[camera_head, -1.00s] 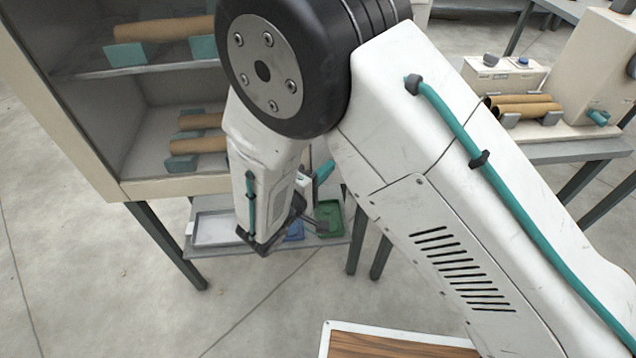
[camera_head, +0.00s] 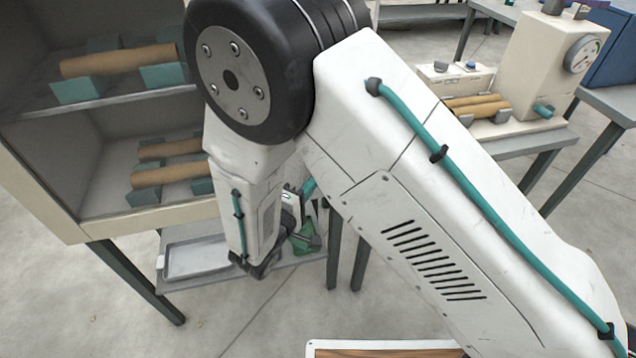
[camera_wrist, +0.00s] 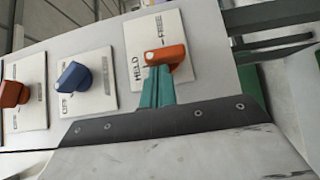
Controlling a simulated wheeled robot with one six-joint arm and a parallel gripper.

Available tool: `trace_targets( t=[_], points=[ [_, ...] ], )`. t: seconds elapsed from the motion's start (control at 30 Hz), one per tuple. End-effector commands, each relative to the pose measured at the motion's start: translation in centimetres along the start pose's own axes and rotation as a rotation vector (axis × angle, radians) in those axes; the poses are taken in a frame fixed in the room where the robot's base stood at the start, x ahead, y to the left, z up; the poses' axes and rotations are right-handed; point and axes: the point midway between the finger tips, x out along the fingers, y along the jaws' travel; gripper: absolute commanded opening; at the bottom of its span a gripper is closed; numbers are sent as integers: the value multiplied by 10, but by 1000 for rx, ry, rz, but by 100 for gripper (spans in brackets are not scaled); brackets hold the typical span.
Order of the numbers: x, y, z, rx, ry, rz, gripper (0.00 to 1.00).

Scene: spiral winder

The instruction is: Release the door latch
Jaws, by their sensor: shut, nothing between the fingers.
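An orange latch knob (camera_wrist: 166,56) sits on a white plate marked HELD and FREE, on a light panel in the wrist view. A pale dot shows at the knob's left end; I cannot tell which word it is set to. My gripper (camera_wrist: 157,82) has its teal fingers shut together, with nothing between them. Their tips are right at the knob's lower edge; I cannot tell if they touch. In the head view my gripper is mostly hidden behind my arm, and the latch cannot be made out.
A blue knob (camera_wrist: 73,76) and a red knob (camera_wrist: 13,94) sit left of the latch on the same panel. In the head view, a shelf cabinet holding brown tubes (camera_head: 118,60) stands left, a grey tray (camera_head: 195,260) lies low, and a bench machine (camera_head: 555,65) stands right.

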Motion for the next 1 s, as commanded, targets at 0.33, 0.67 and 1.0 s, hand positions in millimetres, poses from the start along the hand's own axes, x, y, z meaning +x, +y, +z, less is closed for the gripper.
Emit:
trace_targets(
  t=[0.33,0.67,1.0],
  points=[
    [-28,18,-28,8,-6,0,0],
    [-92,32,-23,7,-11,1,0],
    [-111,36,-22,6,-14,2,0]
  ],
)
